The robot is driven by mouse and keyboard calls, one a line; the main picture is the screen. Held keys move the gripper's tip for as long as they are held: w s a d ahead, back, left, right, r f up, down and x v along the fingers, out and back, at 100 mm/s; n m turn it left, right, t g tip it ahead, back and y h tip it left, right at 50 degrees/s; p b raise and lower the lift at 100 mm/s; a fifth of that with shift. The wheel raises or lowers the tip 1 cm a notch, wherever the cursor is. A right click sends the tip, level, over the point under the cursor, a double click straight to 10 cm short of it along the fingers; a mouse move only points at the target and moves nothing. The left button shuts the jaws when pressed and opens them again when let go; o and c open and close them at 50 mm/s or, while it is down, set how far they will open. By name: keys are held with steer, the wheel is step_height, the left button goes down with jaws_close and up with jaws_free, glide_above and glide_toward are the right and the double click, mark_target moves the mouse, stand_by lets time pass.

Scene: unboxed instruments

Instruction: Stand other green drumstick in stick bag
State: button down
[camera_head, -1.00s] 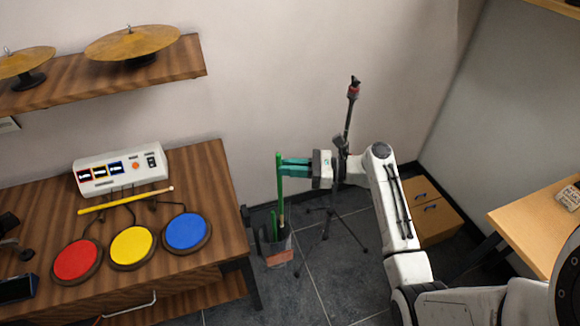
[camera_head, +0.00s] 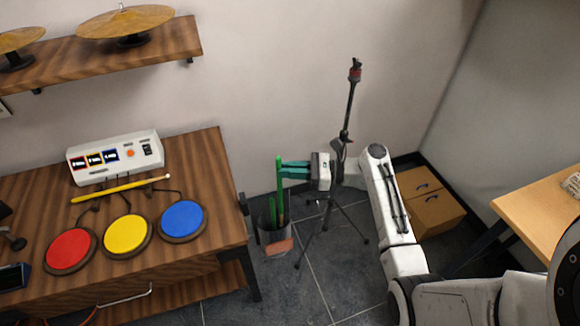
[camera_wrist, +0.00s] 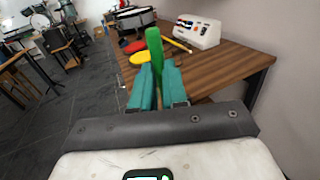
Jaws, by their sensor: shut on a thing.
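My gripper (camera_head: 283,170) is shut on an upright green drumstick (camera_head: 279,188), whose lower end reaches into the mouth of the stick bag (camera_head: 275,243). In the wrist view the green drumstick (camera_wrist: 154,45) stands between the teal fingers of my gripper (camera_wrist: 157,80). The stick bag is a dark open holder with a reddish patch, standing on the floor beside the table. Another green stick (camera_head: 272,210) shows inside the bag, left of the held one. How deep the held stick's tip sits is hard to tell.
A wooden table (camera_head: 190,150) on the left bears coloured drum pads, a white module (camera_head: 115,157) and a yellow stick (camera_head: 120,189). A thin black stand (camera_head: 347,120) rises just behind my gripper. A cardboard box (camera_head: 432,205) sits on the floor at right.

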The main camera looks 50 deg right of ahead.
steer(key=shift+f+b, duration=0.85)
steer(key=shift+f, duration=0.9)
steer(key=c, duration=1.1)
jaws_free()
steer(key=b+v, duration=0.1)
steer(key=v, duration=0.9)
steer(key=shift+s+d, duration=0.25)
steer(key=shift+s, duration=0.05)
